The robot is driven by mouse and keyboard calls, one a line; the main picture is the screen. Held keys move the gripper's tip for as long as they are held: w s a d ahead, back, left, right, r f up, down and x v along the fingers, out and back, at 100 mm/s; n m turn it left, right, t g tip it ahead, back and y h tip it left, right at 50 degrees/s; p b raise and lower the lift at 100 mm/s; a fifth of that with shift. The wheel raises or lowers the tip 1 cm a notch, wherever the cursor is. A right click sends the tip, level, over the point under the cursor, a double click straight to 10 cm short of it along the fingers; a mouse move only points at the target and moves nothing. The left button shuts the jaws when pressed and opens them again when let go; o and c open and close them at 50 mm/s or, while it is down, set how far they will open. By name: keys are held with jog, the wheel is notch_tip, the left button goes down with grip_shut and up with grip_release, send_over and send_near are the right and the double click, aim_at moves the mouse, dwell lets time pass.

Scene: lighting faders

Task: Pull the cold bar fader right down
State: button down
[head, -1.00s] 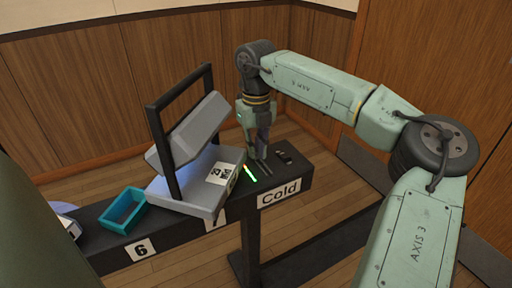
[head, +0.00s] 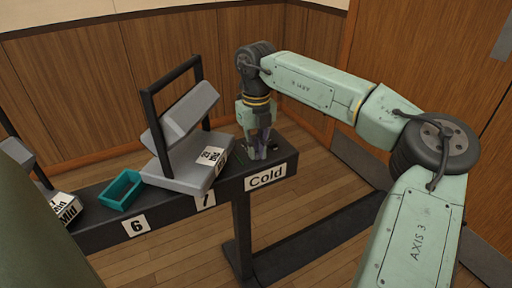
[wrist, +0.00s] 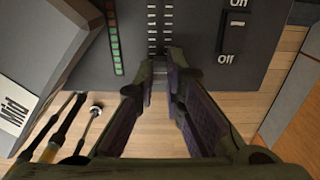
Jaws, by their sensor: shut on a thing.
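The cold bar is the right end of the dark console, marked by a white "Cold" label (head: 267,177) on its front face. My gripper (head: 258,153) points down onto its top, close above the label. In the wrist view my gripper (wrist: 161,66) is shut on the fader's knob, which the fingers hide. The fader's slot and white tick scale (wrist: 160,22) run away from the fingertips. The fingertips are at the near end of that scale, by the console's front edge. Beside it, the level meter (wrist: 113,40) shows dim red and green segments.
An on/off switch (wrist: 235,35) is right of the fader in the wrist view. A grey lamp unit in a black frame (head: 185,170) stands left of my gripper. A teal tray (head: 120,190) sits further left. A "Mid" block (wrist: 18,105) is at the wrist view's left.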

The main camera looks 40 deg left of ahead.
aim_at(257, 154)
jog(key=shift+s+d, duration=0.15)
jog(key=shift+d, duration=0.15)
jog(key=c, duration=1.7)
grip_release()
jog(key=shift+o, duration=0.2)
jog(key=shift+r, duration=0.1)
notch_tip(257, 154, up, 12)
